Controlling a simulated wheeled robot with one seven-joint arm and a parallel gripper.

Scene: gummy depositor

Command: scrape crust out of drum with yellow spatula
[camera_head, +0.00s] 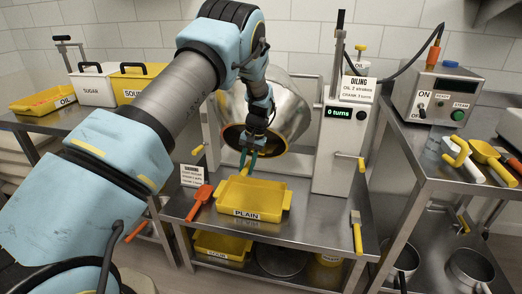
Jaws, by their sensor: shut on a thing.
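The steel drum (288,112) lies tilted on its stand with its mouth towards the front, partly behind my arm. My gripper (248,158) is in front of the drum's lower rim, above the back of the yellow tray marked PLAIN (258,215). It is shut on a small yellow piece (244,172), seemingly the yellow spatula. Most of that piece is hidden by the fingers, and I cannot tell whether it touches the drum or the tray. The crust inside the drum cannot be made out.
A red scoop (200,198) lies left of the tray. A yellow-handled tool (357,234) lies at the table's right edge. The white control post (343,145) stands right of the drum, with a yellow-ended lever (361,164). Yellow scoops (487,153) lie on the right bench.

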